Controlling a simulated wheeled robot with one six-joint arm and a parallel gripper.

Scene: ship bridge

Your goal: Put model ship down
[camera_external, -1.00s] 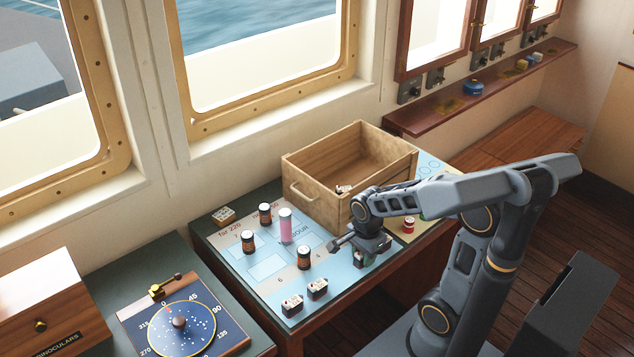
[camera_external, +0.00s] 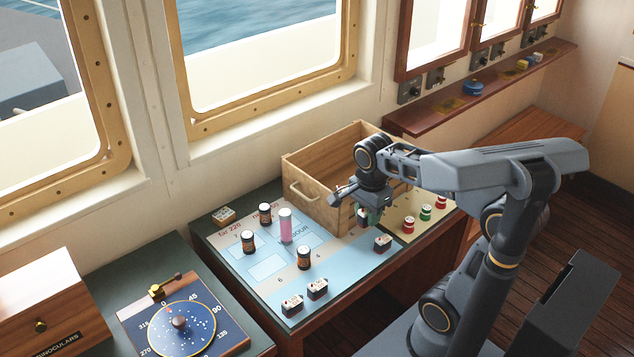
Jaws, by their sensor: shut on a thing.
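My gripper (camera_external: 362,208) hangs above the far right part of the blue chart (camera_external: 262,268), close to the right front side of the wooden crate. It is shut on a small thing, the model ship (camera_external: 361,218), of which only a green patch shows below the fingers. Most of it is hidden by the gripper, and I cannot tell whether it touches the chart. Another small black-and-white ship (camera_external: 382,243) stands on the chart to the lower right of my gripper. Two similar ships, one left (camera_external: 292,305) and one right (camera_external: 317,289), stand at the near edge.
The open wooden crate (camera_external: 312,205) stands at the back of the table. Dark brown bottles (camera_external: 248,242) and a pink cylinder (camera_external: 286,226) stand on the chart. Red and green pieces (camera_external: 425,212) stand on the yellow area at right. The chart's near middle has some free room.

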